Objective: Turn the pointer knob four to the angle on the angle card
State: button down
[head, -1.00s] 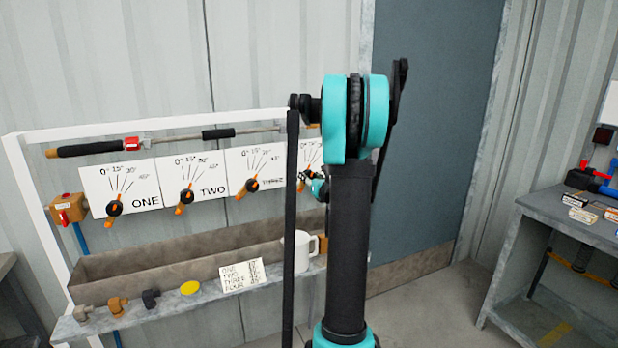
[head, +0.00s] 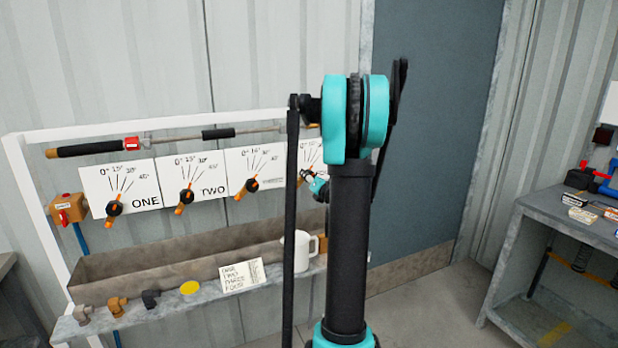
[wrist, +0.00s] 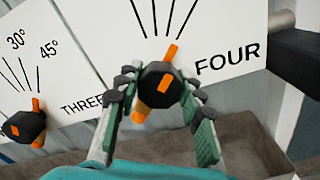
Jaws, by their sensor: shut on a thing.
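Pointer knob four (wrist: 158,75) is a black hub with an orange pointer, on the white plate FOUR (wrist: 228,60). Its short orange tip leans up and right, roughly in line with the rightmost of the plate's scale lines. Its longer orange end points down and left. My gripper (wrist: 158,84) has its green fingers on both sides of the hub, shut on it. In the head view my gripper (head: 313,183) is small, and my arm hides most of plate four. The angle card (head: 242,276) leans on the shelf; its lettering is too small to read surely.
Knob three (wrist: 24,127) sits left of knob four in the wrist view. Knobs one (head: 114,208) and two (head: 186,197) are further left. A grey trough (head: 180,253), a white mug (head: 302,249) and pipe fittings (head: 118,305) are below. A workbench (head: 575,225) stands right.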

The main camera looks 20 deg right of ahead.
jog(key=c, duration=1)
grip_release()
jog(key=shift+o, duration=0.2)
jog(key=s, duration=1.2)
jog(key=shift+d, duration=0.25)
jog(key=shift+a, duration=0.1)
